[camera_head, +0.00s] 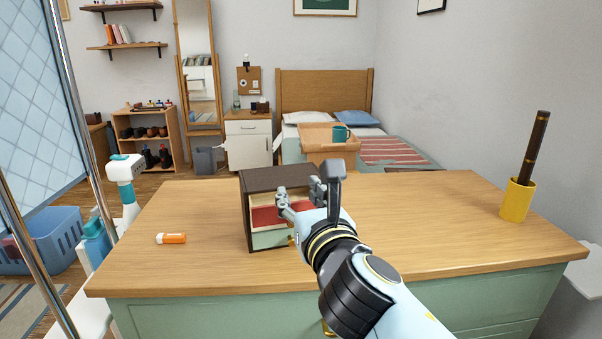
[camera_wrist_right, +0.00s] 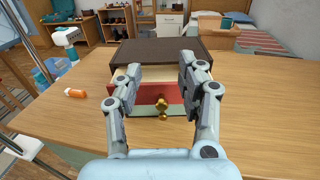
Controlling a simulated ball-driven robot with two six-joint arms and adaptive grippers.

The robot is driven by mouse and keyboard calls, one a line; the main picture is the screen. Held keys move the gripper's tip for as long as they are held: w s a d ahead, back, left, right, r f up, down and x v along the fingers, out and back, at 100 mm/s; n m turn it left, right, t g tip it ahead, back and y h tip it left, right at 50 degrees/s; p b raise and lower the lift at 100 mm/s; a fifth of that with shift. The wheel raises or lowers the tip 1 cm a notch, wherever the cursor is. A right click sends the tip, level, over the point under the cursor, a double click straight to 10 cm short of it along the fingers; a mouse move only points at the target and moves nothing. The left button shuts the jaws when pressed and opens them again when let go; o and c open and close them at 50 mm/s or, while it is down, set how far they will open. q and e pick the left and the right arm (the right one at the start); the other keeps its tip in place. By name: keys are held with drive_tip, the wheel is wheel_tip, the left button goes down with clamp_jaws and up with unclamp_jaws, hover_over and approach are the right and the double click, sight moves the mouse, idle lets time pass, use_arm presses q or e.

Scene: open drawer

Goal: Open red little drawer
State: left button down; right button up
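A small dark brown cabinet (camera_head: 275,178) stands on the wooden table, with a red little drawer (camera_head: 268,215) in its front. In the right wrist view the red drawer (camera_wrist_right: 148,92) shows between my fingers, with a pale band above and a green drawer (camera_wrist_right: 145,110) below. Gold knobs (camera_wrist_right: 161,104) show at the front, between and below the fingertips. My right gripper (camera_head: 303,195) is open and empty in front of the cabinet; its fingers (camera_wrist_right: 161,76) are spread apart. It hides the cabinet's right side in the head view. My left gripper is not in view.
An orange and white tube (camera_head: 171,238) lies on the table (camera_head: 440,215) left of the cabinet. A yellow cup (camera_head: 516,201) holding a dark stick stands at the right. A wooden tray with a teal mug (camera_head: 340,133) is behind the table. The tabletop between cabinet and cup is clear.

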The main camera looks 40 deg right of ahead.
wheel_tip(320, 180, up, 5)
drive_tip(key=shift+f, duration=0.2)
idle(0.5)
